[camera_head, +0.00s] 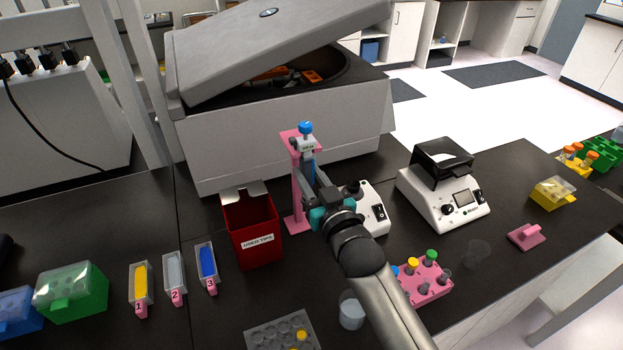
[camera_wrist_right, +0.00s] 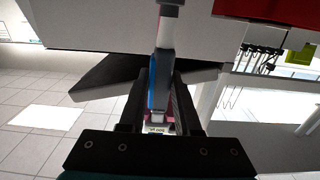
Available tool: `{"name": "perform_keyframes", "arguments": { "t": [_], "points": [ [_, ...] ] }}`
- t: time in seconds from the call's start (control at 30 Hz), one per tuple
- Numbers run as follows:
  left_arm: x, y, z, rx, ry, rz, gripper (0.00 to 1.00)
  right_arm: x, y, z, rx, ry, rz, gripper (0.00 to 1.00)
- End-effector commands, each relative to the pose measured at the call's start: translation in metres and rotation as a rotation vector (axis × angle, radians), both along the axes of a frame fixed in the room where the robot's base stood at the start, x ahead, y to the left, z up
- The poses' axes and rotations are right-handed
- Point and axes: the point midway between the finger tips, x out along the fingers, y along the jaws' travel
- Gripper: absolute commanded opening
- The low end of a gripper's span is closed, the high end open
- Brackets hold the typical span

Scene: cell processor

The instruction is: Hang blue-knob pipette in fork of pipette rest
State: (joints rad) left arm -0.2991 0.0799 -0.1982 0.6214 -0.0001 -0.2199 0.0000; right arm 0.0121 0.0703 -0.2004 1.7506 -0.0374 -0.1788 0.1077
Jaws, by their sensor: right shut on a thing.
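The blue-knob pipette (camera_head: 305,128) is upright at the top of the pink pipette rest (camera_head: 296,190), its blue knob uppermost. My right gripper (camera_head: 310,172) is shut on the pipette's body, with the arm coming from the lower right. In the right wrist view the pipette (camera_wrist_right: 161,62) stands between the two fingers of my right gripper (camera_wrist_right: 160,88). Part of the pink rest shows behind it. The pipette's head is at the height of the rest's top; whether it sits in the fork cannot be told. The lower pipette is hidden by the gripper. My left gripper is not in view.
A red used-tips bin (camera_head: 254,232) stands just left of the rest, and a large grey centrifuge (camera_head: 285,145) is behind. A white device (camera_head: 372,208) is close on the right.

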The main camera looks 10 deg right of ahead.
Motion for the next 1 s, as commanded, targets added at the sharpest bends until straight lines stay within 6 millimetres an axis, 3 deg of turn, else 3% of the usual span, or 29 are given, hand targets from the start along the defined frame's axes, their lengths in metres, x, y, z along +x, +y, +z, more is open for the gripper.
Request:
{"name": "perform_keyframes", "arguments": {
  "t": [1.0],
  "points": [
    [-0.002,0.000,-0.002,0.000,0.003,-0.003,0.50,0.014,0.003,0.000,0.000,0.000,0.000,0.14]
  ]
}}
